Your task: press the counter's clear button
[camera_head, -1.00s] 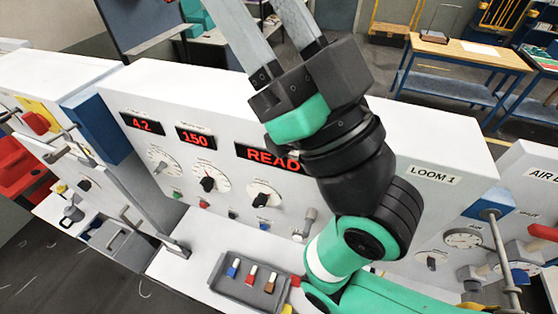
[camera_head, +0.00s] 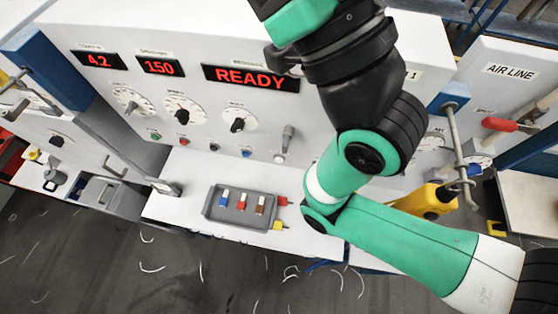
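The white loom panel (camera_head: 330,85) carries three red displays: 4.2 (camera_head: 99,60), 150 (camera_head: 160,66) and READY (camera_head: 251,77). Below the dials is a row of small buttons: green (camera_head: 155,135), red (camera_head: 183,142), black (camera_head: 214,147), blue (camera_head: 247,153) and white (camera_head: 280,158). Their labels are too small to read, so I cannot tell which is the counter's clear button. My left gripper is not in view.
A grey tray (camera_head: 212,213) with blue, red and brown pieces sits on the ledge (camera_head: 180,200) below the buttons. A grey lever (camera_head: 288,137) sticks out just above the white button. Three dials, including one at left (camera_head: 130,101), sit above the buttons. A yellow tool (camera_head: 428,203) stands at right.

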